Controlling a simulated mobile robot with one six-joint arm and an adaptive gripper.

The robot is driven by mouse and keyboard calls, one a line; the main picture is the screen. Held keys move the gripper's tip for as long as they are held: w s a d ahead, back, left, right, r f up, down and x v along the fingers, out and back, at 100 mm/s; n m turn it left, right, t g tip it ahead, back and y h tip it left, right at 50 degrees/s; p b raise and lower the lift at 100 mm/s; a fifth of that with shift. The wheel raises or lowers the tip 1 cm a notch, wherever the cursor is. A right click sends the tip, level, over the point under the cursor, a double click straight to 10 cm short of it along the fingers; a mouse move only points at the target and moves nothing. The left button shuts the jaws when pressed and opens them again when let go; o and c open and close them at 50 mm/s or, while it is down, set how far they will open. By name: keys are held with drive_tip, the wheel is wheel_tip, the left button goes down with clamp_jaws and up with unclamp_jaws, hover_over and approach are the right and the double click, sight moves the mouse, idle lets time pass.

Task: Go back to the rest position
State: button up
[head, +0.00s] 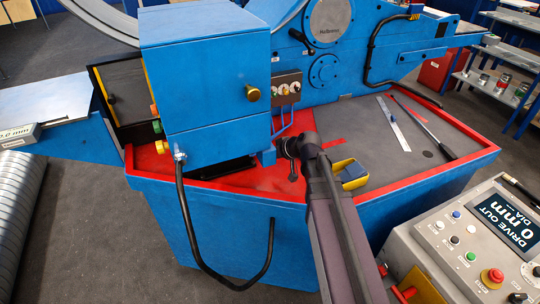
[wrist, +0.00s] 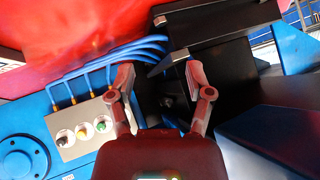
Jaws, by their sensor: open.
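My gripper (wrist: 160,82) is open in the wrist view, its two reddish fingers apart with nothing between them. Black machine parts (wrist: 168,100) lie behind the fingers. In the head view my arm reaches up from the bottom to the red-edged worktop, and my gripper (head: 291,150) is small and dark there, just right of the blue cabinet (head: 206,80) and below the knob panel (head: 286,89). In the wrist view the knob panel (wrist: 85,130) and several blue hoses (wrist: 105,62) are left of the fingers. Any contact with the machine cannot be told.
A yellow-and-blue device (head: 350,174) lies close to the right of my arm. A ruler (head: 394,124) and a dark rod (head: 424,127) lie farther right on the worktop. A control console (head: 460,245) stands at lower right. A black bent handle (head: 190,225) hangs in front of the blue base.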

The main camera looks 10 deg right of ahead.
drive_tip(key=shift+s+f, duration=0.15)
drive_tip(key=shift+s, duration=0.2)
drive_tip(key=shift+s, duration=0.1)
idle(0.3)
drive_tip(key=shift+s+g+p, duration=0.25)
drive_tip(key=shift+g+p, duration=0.05)
drive_tip(key=s+g+p, duration=0.1)
drive_tip(key=s, duration=0.1)
drive_tip(key=s+d+g+h+p, duration=0.1)
drive_tip(key=s, duration=0.1)
drive_tip(key=s+m+h+p, duration=0.1)
drive_tip(key=s+p, duration=0.1)
drive_tip(key=shift+s+d+r+g, duration=0.15)
drive_tip(key=shift+s+r+g, duration=0.15)
drive_tip(key=shift+s+g, duration=0.1)
drive_tip(key=s+d+r+m+g+h+p, duration=0.2)
drive_tip(key=s+d+m+g+h+p, duration=0.1)
drive_tip(key=s, duration=0.6)
drive_tip(key=shift+s+d+g+h+p, duration=0.3)
drive_tip(key=shift+d+h+p, duration=0.35)
drive_tip(key=shift+d+h, duration=0.35)
drive_tip(key=shift+w, duration=0.1)
